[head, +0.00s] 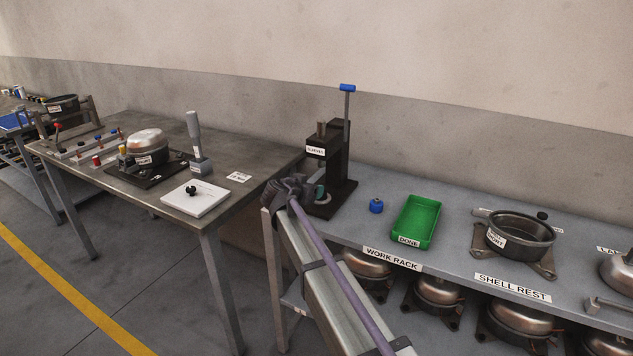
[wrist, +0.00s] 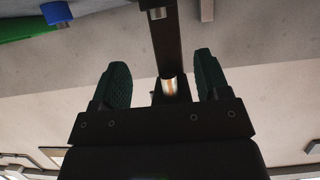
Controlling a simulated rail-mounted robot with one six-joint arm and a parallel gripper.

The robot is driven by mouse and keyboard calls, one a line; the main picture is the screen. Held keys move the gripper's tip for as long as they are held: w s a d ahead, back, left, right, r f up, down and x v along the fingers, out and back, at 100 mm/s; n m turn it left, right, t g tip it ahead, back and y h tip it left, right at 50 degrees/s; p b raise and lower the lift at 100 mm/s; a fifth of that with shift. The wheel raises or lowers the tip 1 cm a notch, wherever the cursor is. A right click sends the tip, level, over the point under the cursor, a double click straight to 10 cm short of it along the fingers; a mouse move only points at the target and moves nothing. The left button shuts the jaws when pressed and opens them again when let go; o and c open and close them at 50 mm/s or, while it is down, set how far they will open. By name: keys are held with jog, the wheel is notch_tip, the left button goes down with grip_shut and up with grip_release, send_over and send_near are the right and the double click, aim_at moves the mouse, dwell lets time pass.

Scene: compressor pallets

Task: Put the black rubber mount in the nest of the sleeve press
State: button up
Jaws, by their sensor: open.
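The black sleeve press (head: 327,152), with a label on its front and a blue-tipped lever, stands at the left end of the grey bench. My gripper (head: 320,194) is at the front of the press base, by the nest area, which its jaws and wrist partly hide. In the wrist view my gripper (wrist: 158,82) is open, with a dark green finger on each side and a metal cylinder (wrist: 168,87) showing beyond the gap. No rubber mount shows between the fingers. A small black piece (head: 191,190) lies on a white plate; I cannot tell whether it is the mount.
A blue knob-like piece (head: 376,205) and a green tray (head: 436,225) labelled DONE stand right of the press. Another worktable (head: 150,125) stands left.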

jog(key=p+v, duration=0.1)
jog(key=v, duration=0.4)
jog(key=shift+w, duration=0.1)
jog(key=s+d+f+n+g+y, duration=0.1)
jog(key=s+d+f+g, duration=0.35)
jog(key=s+d, duration=0.75)
jog(key=s+d+f+n+g, duration=0.1)
jog(key=s+d+f+g, duration=0.35)
jog(key=s+d, duration=0.75)
jog(key=s+d+f+n+g+y, duration=0.1)
jog(key=s+d+n+g+y, duration=0.1)
jog(key=s+d, duration=0.4)
jog(key=s+g+y, duration=0.1)
jog(key=s+y, duration=0.1)
jog(key=s, duration=0.2)
jog(key=shift+f+n+g, duration=0.25)
jog(key=shift+n+g, duration=0.05)
